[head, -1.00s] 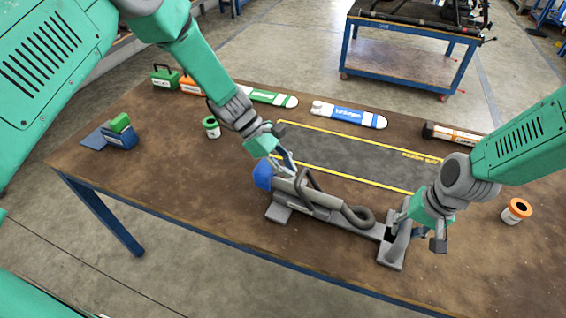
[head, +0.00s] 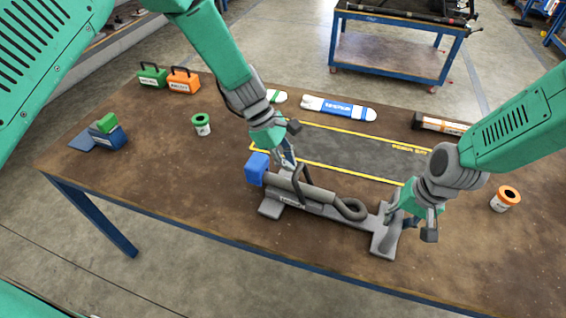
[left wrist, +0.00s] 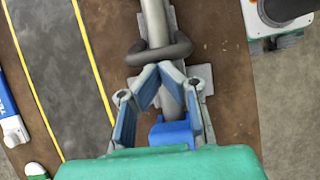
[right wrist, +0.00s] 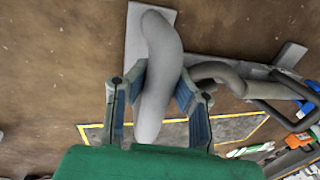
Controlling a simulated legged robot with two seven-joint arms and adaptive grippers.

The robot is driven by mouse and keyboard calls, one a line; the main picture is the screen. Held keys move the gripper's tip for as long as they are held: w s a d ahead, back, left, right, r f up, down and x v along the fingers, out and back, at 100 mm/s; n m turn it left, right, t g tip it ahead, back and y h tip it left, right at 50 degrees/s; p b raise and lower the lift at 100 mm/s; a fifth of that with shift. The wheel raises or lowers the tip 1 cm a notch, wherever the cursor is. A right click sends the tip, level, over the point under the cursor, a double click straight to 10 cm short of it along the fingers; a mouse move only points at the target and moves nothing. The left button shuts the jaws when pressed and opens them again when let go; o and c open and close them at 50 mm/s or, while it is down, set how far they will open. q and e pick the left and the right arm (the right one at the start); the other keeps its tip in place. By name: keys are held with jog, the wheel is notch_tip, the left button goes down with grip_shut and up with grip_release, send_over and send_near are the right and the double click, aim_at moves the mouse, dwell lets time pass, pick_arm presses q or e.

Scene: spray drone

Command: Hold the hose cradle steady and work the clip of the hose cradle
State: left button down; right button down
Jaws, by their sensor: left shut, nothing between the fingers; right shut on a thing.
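The grey hose cradle (head: 325,210) stands near the table's front edge, with a grey hose along it and a blue block (head: 257,168) at its left end. A grey loop, perhaps the clip, rises over the hose (head: 297,183); a loop (left wrist: 160,50) crosses the hose in the left wrist view. My left gripper (head: 289,160) is shut and empty above the hose, near the blue block (left wrist: 172,132); whether it touches the loop cannot be told. My right gripper (head: 400,216) is shut on the grey upright post (right wrist: 158,70) at the cradle's right end.
A dark, yellow-edged mat (head: 345,152) lies behind the cradle. An orange-lidded jar (head: 505,198) stands at right and a green-lidded jar (head: 201,125) at left. Small cases, a blue box (head: 108,137) and tubes line the back and left. The front left table is clear.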

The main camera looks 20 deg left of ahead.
pick_arm(q)
jog(key=d, duration=0.5)
jog(key=d+r, duration=0.1)
jog(key=d, duration=0.2)
jog(key=shift+s, duration=0.35)
pick_arm(e)
jog(key=shift+a, duration=0.1)
pick_arm(q)
jog(key=shift+d+f, duration=0.3)
jog(key=shift+d, duration=0.45)
jog(key=shift+d+f, duration=0.3)
jog(key=shift+d, duration=0.4)
jog(key=shift+r, duration=0.15)
